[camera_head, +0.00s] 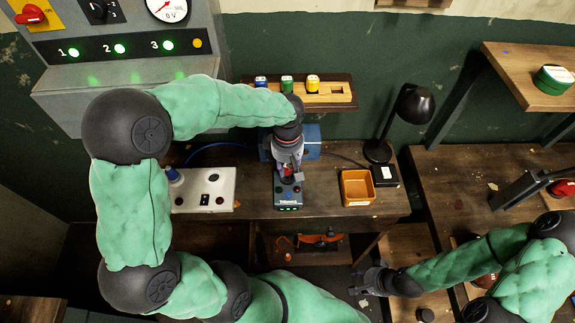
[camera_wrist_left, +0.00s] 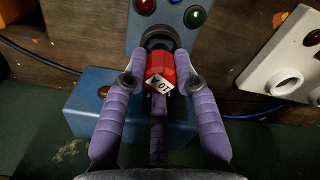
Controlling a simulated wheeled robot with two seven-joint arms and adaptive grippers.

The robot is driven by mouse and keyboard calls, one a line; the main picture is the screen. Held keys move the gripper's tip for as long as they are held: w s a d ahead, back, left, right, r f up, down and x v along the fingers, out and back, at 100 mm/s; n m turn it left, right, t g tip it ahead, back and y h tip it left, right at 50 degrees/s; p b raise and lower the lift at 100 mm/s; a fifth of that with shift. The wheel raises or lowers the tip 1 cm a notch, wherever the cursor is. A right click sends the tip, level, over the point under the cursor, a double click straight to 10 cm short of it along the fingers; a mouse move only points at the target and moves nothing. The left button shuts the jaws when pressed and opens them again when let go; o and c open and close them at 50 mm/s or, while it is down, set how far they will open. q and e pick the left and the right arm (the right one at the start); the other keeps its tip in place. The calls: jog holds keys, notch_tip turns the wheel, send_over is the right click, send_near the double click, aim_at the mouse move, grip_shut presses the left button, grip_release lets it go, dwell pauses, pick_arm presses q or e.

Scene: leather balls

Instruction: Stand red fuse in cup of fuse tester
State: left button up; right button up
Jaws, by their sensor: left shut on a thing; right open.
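The red fuse (camera_wrist_left: 160,68), with a white label, is between the two purple fingers of my left gripper (camera_wrist_left: 159,82), which is shut on it. In the left wrist view the fuse overlaps the dark round cup (camera_wrist_left: 152,36) of the fuse tester (camera_wrist_left: 128,15); I cannot tell whether its end is inside. In the head view the fuse tester (camera_head: 288,194) stands on the bench, and my left gripper (camera_head: 288,168) is over its back part. My right gripper (camera_head: 368,284) is open and empty, low in front of the bench.
A white box (camera_head: 205,190) stands left of the tester, and an orange tray (camera_head: 356,187) stands right of it. A black lamp (camera_head: 400,115) is at the back right. A wooden rack (camera_head: 335,93) on the wall holds blue, green and yellow fuses.

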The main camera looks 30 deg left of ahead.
aim_at(288, 166)
pick_arm(q)
jog(key=shift+f+b, duration=0.55)
jog(key=shift+f, duration=0.2)
jog(key=o, duration=1.1)
jog(key=shift+o, duration=0.2)
jog(key=o, duration=0.5)
jog(key=shift+r, duration=0.15)
jog(key=shift+r+p, duration=2.9)
jog(key=shift+r, duration=0.95)
